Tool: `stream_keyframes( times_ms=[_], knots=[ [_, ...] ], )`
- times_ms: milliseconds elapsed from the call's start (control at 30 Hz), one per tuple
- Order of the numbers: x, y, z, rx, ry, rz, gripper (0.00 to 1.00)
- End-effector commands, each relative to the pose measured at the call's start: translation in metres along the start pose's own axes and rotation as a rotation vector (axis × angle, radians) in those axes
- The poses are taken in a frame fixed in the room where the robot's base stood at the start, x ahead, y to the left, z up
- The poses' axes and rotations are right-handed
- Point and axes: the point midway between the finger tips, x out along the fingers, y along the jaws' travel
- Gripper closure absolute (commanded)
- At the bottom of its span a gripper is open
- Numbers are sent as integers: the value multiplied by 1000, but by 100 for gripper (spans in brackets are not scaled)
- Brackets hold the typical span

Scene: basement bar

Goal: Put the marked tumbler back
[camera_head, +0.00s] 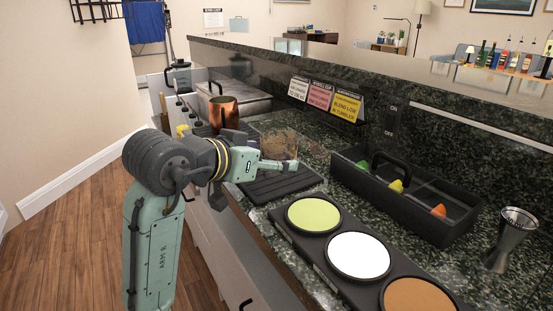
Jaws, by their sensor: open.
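A clear glass tumbler (279,144) appears to stand on the counter just behind my gripper, at the back edge of a black ribbed mat (287,186). No mark on it can be made out. My gripper (284,165) is at the end of my arm, low over the mat, with its fingers pointing right. It is open, and its fingers overlap the lower part of the glass in the picture. I cannot tell whether they touch it or are around it.
A copper mug (223,113) stands behind my wrist. Three cards (318,93) stand by the raised ledge. A black caddy (397,210) holds coloured fruit pieces. A tray (318,253) with green, white and brown discs lies in front, and a metal jigger (514,235) stands right.

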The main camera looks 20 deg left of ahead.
Motion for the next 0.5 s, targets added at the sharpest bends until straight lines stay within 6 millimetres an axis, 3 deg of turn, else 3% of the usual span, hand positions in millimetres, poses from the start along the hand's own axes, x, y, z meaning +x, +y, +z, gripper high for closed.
stream_keyframes(
  times_ms=[200,500],
  knots=[
    [-49,0,0,2,2,-3,23],
    [-83,0,0,2,0,-1,23]
  ],
)
